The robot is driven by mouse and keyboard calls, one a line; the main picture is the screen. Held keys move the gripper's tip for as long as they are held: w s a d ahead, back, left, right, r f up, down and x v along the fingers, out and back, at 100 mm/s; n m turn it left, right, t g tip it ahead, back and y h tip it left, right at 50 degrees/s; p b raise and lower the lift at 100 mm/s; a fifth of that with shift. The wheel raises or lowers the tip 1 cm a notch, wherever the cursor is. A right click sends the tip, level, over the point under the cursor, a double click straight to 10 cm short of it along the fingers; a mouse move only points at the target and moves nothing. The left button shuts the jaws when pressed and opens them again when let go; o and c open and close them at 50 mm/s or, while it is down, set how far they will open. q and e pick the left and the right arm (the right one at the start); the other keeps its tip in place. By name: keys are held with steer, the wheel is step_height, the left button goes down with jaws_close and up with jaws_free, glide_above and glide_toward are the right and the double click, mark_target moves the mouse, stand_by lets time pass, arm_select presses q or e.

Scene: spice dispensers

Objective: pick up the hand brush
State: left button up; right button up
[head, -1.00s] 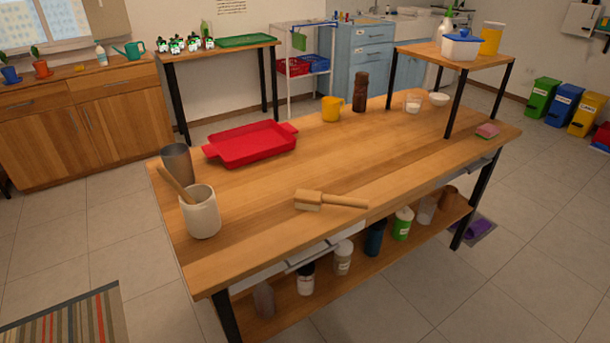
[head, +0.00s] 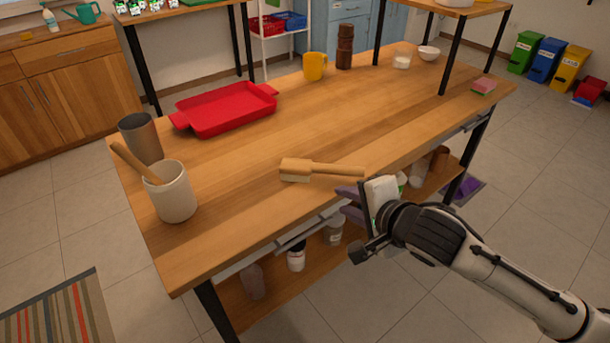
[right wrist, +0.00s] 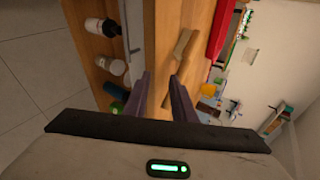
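The hand brush (head: 322,171), light wood with a block head at left and a handle pointing right, lies on the wooden table (head: 240,180) close to its front edge. It also shows in the right wrist view (right wrist: 183,45), beyond the fingertips. My right gripper (head: 345,202) is beside the table's front edge, just in front of the brush handle and apart from it. In the right wrist view its two purple fingers (right wrist: 160,78) are spread with nothing between them. My left gripper is not in view.
A white crock (head: 172,195) with a wooden utensil and a metal cup (head: 141,138) stand at the table's left end. A red tray (head: 226,108) lies behind the brush. Bottles and jars stand on the shelf below. The tabletop around the brush is clear.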

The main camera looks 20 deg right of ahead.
mark_target(336, 170)
step_height(336, 170, up, 4)
steer(key=w+d+m+h, duration=0.1)
steer(key=w+d+m, duration=0.1)
steer(key=m, duration=0.2)
steer(key=b+x, duration=0.1)
steer(key=x, duration=0.8)
steer(key=shift+w+f, duration=0.1)
steer(key=shift+w, duration=0.25)
steer(key=shift+c, duration=0.5)
jaws_close()
